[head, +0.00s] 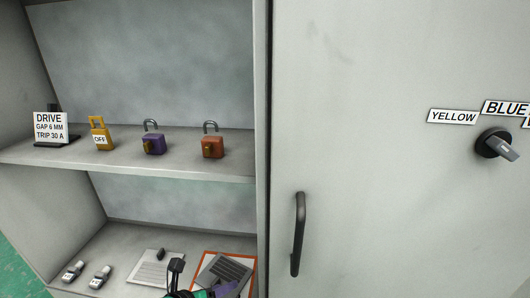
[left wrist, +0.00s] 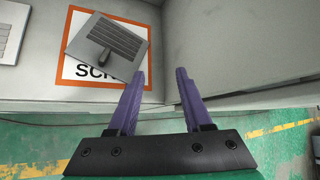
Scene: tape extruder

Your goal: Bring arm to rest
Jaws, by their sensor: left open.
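My left gripper (head: 218,288) is at the bottom of the head view, in front of the lower shelf near an orange-bordered card (head: 209,259). The left wrist view shows its two purple fingers (left wrist: 159,88) apart, with nothing between them. A grey slotted plate (left wrist: 105,45) with a small dark knob lies tilted over the orange-bordered card (left wrist: 66,72), hiding part of its lettering. The plate also shows in the head view (head: 226,268), partly behind the gripper. Whether the fingers touch the shelf cannot be told. My right gripper is not in view.
The upper shelf (head: 190,167) holds a DRIVE sign (head: 50,126), a yellow OFF tag (head: 99,135), a purple padlock (head: 153,143) and an orange padlock (head: 212,145). A door handle (head: 298,234) and rotary switch (head: 495,144) protrude at right.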

